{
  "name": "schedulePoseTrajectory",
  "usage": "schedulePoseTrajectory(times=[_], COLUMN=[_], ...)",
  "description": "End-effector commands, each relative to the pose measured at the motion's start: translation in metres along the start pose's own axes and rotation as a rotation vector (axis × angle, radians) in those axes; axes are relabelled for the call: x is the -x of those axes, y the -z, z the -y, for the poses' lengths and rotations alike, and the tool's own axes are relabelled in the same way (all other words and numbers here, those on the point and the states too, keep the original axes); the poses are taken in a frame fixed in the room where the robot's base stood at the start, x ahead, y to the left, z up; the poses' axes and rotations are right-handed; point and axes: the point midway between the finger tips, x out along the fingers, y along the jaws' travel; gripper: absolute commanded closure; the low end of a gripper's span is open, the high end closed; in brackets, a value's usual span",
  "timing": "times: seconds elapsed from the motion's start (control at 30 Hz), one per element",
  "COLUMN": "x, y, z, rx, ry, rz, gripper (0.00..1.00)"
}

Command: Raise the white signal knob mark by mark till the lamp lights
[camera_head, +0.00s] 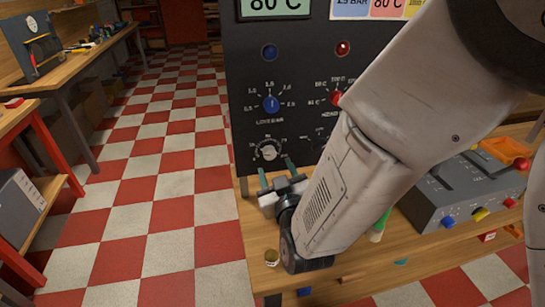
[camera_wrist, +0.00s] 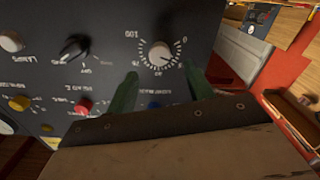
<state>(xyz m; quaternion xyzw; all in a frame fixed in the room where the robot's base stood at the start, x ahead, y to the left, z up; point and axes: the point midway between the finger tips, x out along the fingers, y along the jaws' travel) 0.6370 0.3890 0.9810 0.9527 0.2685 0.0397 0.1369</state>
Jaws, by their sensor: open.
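The white knob (camera_head: 268,152) sits low on the left of a dark upright panel, inside a printed ring of marks. In the wrist view the white knob (camera_wrist: 160,54) is turned in the picture, with 100 and 0 printed by its dial; its exact setting is too small to read. My gripper (camera_head: 275,165) is open just in front of and below the knob. In the wrist view its two green fingers (camera_wrist: 160,72) stand apart, one either side of the knob's line, with nothing between them. A dark blue lamp (camera_head: 269,52) looks unlit. A red lamp (camera_head: 343,48) has a bright spot; I cannot tell whether it is lit.
A blue knob (camera_head: 271,104) and a red knob (camera_head: 337,97) sit above the white knob. My arm covers the panel's right side. A grey control box (camera_head: 465,195) stands on the wooden bench at right. The checkered floor at left is clear.

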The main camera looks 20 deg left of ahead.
Motion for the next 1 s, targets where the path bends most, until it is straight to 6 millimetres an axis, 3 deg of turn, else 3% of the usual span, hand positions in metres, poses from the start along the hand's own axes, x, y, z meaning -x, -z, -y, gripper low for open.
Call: schedulePoseTrajectory(times=[0.3,0.7,0.87,1.0], x=[-0.048,-0.057,-0.057,-0.057], y=[0.0,0.0,0.0,0.0], z=[0.0,0.0,0.0,0.0], rx=[-0.002,-0.001,-0.001,-0.008], ry=[-0.001,0.001,0.001,0.001], rz=[0.0,0.002,0.002,0.002], gripper=[0.48,0.48,0.92,0.93])
